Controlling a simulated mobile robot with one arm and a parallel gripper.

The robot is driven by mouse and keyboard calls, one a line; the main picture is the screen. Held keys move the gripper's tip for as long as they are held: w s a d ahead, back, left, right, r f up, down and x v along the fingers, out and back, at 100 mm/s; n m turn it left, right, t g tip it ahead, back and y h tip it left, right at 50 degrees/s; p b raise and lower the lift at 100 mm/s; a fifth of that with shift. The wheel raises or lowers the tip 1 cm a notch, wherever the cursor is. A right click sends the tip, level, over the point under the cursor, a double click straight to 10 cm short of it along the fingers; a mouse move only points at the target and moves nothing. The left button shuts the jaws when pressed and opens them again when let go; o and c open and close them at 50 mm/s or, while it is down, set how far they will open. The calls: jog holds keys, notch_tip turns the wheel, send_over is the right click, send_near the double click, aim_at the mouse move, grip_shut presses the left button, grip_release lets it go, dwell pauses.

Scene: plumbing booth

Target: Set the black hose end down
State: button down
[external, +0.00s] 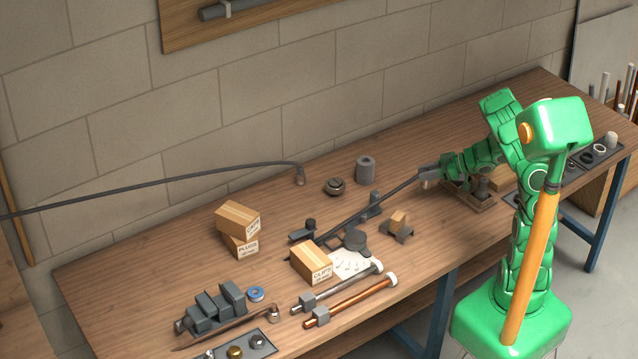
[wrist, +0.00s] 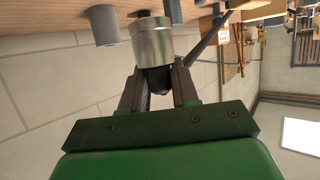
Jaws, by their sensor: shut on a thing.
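The black hose (external: 375,207) rises in a slant from the middle of the workbench to my gripper (external: 436,173). Its end has a silver metal collar (wrist: 152,42), which shows just beyond the jaws in the wrist view. My gripper (wrist: 156,82) is shut on the hose end and holds it above the bench, left of a dark wooden tray (external: 484,206) with fittings. The fingers partly hide the hose.
A grey cylinder (external: 366,170) and a round dark fitting (external: 335,186) stand at the back. Cardboard boxes (external: 238,218), a clips box (external: 311,263), a copper pipe (external: 350,303) and grey blocks (external: 213,305) occupy the front left. Bare wood (external: 432,225) lies in front of the held hose.

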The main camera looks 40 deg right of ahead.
jog(key=shift+n+g+y, duration=0.3)
jog(key=shift+n, duration=0.1)
jog(key=shift+s+d+f, duration=0.1)
jog(key=shift+s+f, duration=0.35)
jog(key=shift+f, duration=0.85)
jog(key=shift+s+a+f, duration=0.1)
jog(key=shift+s+f, duration=0.4)
jog(key=shift+f, duration=0.85)
jog(key=shift+s+d+f, duration=0.1)
jog(key=shift+s+f, duration=0.35)
jog(key=shift+f, duration=0.85)
jog(key=shift+f, duration=0.55)
jog(key=c, duration=0.8)
grip_release()
jog(key=shift+c, duration=0.2)
jog(key=shift+r, duration=0.15)
jog(key=shift+r, duration=0.5)
jog(key=v, duration=1.2)
jog(key=shift+w, duration=0.1)
